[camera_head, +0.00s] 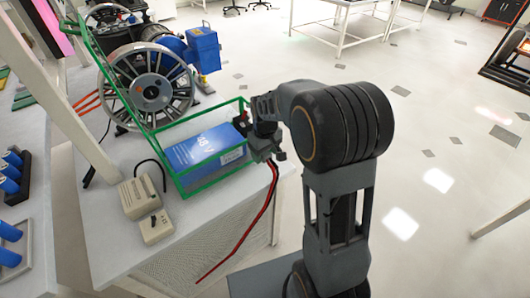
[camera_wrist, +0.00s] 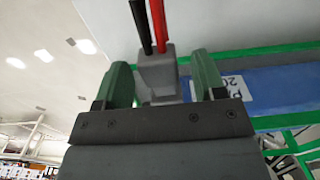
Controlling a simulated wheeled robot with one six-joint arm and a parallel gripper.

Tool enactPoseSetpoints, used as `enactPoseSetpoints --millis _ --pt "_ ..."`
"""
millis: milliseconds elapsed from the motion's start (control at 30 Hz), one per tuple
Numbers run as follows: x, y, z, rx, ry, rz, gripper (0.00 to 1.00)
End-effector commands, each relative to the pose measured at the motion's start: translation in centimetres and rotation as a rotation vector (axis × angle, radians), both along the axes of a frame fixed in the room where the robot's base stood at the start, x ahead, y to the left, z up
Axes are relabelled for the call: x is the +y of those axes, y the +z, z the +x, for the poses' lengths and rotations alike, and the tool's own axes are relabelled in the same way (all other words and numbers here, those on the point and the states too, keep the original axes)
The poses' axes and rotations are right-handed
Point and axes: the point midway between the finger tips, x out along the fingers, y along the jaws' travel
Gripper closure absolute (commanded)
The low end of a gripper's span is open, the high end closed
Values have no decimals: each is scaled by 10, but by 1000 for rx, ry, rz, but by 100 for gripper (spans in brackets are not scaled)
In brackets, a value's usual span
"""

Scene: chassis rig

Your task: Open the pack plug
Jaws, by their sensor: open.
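The blue battery pack (camera_head: 205,147) marked 48 V lies inside a green frame (camera_head: 215,176) on the bench; its blue side also shows at the right of the wrist view (camera_wrist: 285,88). A grey plug (camera_wrist: 160,75) with one black and one red cable shows in the wrist view. My gripper (camera_wrist: 163,82) is open, its green fingers on either side of the plug, with a narrow gap at least on the right. In the head view my gripper (camera_head: 265,148) is at the frame's right end. Whether the plug is seated is hidden there.
Red and black cables (camera_head: 268,208) hang from the plug area down the bench front. Two beige boxes (camera_head: 140,195) sit left of the pack. A large wheel motor (camera_head: 150,90) stands behind it.

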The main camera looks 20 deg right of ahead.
Motion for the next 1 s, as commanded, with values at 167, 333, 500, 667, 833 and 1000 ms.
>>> enactPoseSetpoints --millis 167,333,500,667,833,1000 --pt "-1 14 1 -3 -1 0 36" --pt "-1 47 1 -5 -2 0 36" --pt "-1 83 0 -5 -2 0 36" --pt "-1 110 0 -3 -1 0 36" --pt "0 129 0 -1 -1 0 36" --pt "0 137 0 -1 -1 0 36"
